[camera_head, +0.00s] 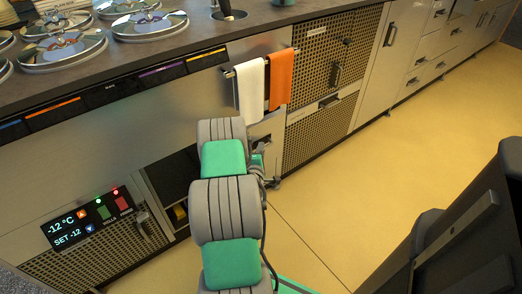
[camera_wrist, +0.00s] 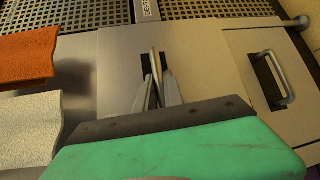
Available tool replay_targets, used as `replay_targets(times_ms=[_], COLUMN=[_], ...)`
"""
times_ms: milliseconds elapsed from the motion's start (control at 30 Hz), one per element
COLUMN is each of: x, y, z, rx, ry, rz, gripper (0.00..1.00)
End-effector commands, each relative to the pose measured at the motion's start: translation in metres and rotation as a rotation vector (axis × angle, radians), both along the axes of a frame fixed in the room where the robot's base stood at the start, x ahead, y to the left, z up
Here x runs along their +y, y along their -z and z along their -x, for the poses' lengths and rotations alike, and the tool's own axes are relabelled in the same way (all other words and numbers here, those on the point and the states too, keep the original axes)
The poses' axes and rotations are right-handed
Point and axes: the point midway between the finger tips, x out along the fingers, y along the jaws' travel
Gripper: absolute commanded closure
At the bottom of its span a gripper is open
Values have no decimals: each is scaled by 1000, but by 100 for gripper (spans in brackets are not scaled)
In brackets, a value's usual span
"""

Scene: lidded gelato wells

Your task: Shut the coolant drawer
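In the wrist view, my gripper (camera_wrist: 159,78) is at a pale panel (camera_wrist: 210,50) with a dark slot (camera_wrist: 145,66). A slim metal bar (camera_wrist: 155,62) stands at the slot, between or just beyond my fingertips. The fingers are close together; I cannot tell whether they grip the bar. A smaller panel with a metal handle (camera_wrist: 288,85) over a dark recess lies to the right. In the head view, my arm hides most of this area and my fingertips. No readable label marks the coolant drawer, and I cannot tell how far any drawer stands out.
White (camera_head: 251,90) and orange (camera_head: 281,78) towels hang on a rail above. A dark opening (camera_head: 174,178) lies left of my arm, beside a temperature display (camera_head: 71,230). Perforated panels (camera_head: 330,60) stand right. Yellow floor (camera_head: 400,145) is clear before the cabinets; a dark object (camera_head: 460,235) stands lower right.

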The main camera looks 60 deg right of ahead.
Motion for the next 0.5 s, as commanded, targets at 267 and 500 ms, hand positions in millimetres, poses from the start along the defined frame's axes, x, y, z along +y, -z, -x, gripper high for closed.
replay_targets(times_ms=[267, 500], x=[0, 0], y=[0, 0], z=[0, 0], rx=[0, -1], ry=[0, 0], rz=[-1, -1], gripper=[100, 100])
